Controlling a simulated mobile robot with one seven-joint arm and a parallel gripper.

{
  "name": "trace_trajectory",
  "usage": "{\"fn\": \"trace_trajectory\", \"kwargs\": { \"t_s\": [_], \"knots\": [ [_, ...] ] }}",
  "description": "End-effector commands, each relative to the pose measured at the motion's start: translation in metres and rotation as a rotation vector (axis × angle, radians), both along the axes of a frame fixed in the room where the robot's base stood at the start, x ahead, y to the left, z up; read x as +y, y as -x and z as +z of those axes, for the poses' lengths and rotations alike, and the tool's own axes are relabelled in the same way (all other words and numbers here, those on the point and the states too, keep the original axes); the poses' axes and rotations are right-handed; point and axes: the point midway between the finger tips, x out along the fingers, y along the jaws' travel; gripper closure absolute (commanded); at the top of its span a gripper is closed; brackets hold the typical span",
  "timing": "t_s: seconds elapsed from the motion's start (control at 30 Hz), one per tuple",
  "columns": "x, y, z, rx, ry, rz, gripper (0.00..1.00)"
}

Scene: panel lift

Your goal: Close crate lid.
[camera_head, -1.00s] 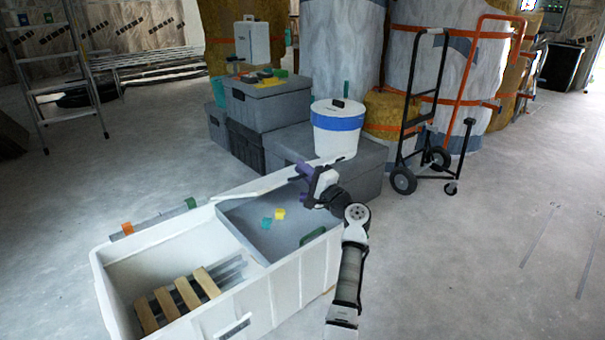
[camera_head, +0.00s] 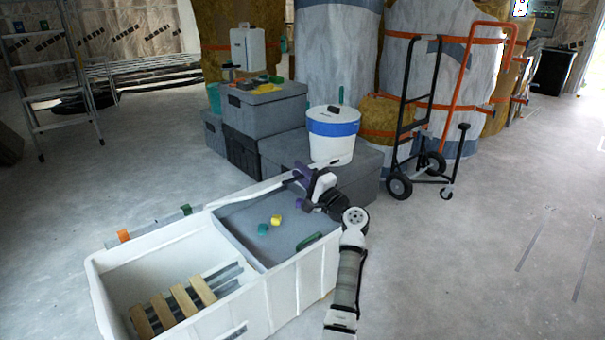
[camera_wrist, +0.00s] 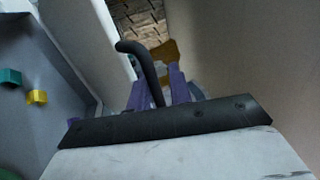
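The white crate (camera_head: 217,299) stands open in the head view, with wooden slats (camera_head: 170,305) in its left part and a grey tray (camera_head: 290,235) in its right part. A grey strip with orange and green tabs (camera_head: 155,227) runs along its far side; I cannot tell whether this is the lid. My gripper (camera_head: 300,186) is over the crate's far right corner. Its purple fingers (camera_wrist: 163,93) look apart in the wrist view, with a dark hooked rod (camera_wrist: 146,66) between them. I cannot tell whether they touch the rod.
A yellow block (camera_head: 276,220) and a teal block (camera_head: 262,230) lie in the tray. Grey boxes (camera_head: 265,112) and a white bucket with a blue band (camera_head: 333,148) stand behind the crate. A hand truck (camera_head: 405,125) is at the right.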

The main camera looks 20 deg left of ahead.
Motion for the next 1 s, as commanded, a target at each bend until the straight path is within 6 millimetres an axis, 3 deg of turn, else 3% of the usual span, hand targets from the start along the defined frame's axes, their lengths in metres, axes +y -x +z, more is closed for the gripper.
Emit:
{"fn": "trace_trajectory", "kwargs": {
  "t_s": [0.17,0.7,1.0],
  "knots": [
    [0.001,0.001,0.017,-0.003,0.000,0.002,0.80],
    [-0.004,0.000,0.148,-0.007,-0.006,-0.003,0.80],
    [-0.003,0.000,0.194,-0.004,-0.002,-0.003,0.80]
  ]
}}
